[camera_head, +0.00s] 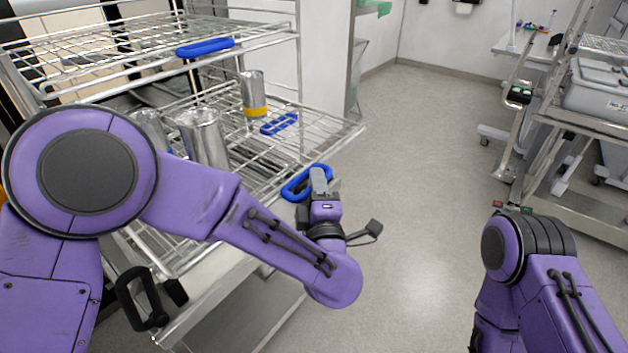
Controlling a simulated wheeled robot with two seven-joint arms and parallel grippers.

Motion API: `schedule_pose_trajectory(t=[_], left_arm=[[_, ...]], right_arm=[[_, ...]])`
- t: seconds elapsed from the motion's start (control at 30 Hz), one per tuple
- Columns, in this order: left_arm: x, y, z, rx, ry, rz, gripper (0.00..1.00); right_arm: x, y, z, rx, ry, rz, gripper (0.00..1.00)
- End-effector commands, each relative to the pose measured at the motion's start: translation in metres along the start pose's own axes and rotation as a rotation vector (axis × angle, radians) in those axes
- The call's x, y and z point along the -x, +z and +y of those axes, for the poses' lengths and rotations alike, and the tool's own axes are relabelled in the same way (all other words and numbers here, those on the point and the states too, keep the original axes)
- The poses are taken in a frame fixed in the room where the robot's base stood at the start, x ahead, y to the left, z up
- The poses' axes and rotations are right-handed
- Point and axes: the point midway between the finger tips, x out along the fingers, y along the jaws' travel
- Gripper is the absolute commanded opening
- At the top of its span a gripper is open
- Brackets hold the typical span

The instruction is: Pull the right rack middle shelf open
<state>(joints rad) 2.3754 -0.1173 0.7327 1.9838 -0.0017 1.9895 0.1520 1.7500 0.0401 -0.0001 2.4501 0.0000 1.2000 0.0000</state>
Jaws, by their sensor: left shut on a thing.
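A wire rack stands at the left in the head view. Its middle shelf (335,131) is a wire shelf that juts out to the right beyond the upper shelf (130,42). My left gripper (319,182) is shut on a blue handle (293,188) at the front of the rack, below the middle shelf's right corner. Its fingers partly hide the handle, and my left arm hides the lower left of the rack. My right arm shows at the lower right; its gripper is out of view.
Metal canisters (203,135) and a yellow-banded canister (253,92) stand on the middle shelf. A blue handle (205,47) is on the upper shelf. A cart with a grey bin (597,88) stands at the right. The floor (425,140) between is clear.

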Motion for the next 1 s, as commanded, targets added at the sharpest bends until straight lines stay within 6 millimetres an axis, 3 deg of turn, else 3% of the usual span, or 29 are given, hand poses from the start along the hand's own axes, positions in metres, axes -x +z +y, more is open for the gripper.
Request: schedule_pose_trajectory(t=[0.53, 0.57, 0.6, 0.87, 1.0], left_arm=[[0.005, 0.001, -0.001, -0.003, -0.004, 0.004, 0.00], [0.005, 0.001, -0.001, -0.003, -0.004, 0.004, 0.31], [0.005, 0.001, -0.001, -0.003, -0.004, 0.004, 0.40], [0.004, 0.000, 0.000, -0.001, -0.002, 0.006, 0.40], [0.018, 0.002, -0.002, -0.001, -0.001, 0.003, 0.40]], right_arm=[[-0.001, 0.000, 0.000, 0.000, 0.000, 0.000, 0.43], [-0.001, 0.000, 0.000, 0.000, 0.000, 0.000, 0.43], [-0.001, 0.000, 0.000, 0.000, 0.000, 0.000, 0.43], [-0.001, 0.000, 0.000, 0.000, 0.000, 0.000, 0.43], [-0.007, 0.003, -0.001, 0.000, 0.000, 0.000, 0.43]])
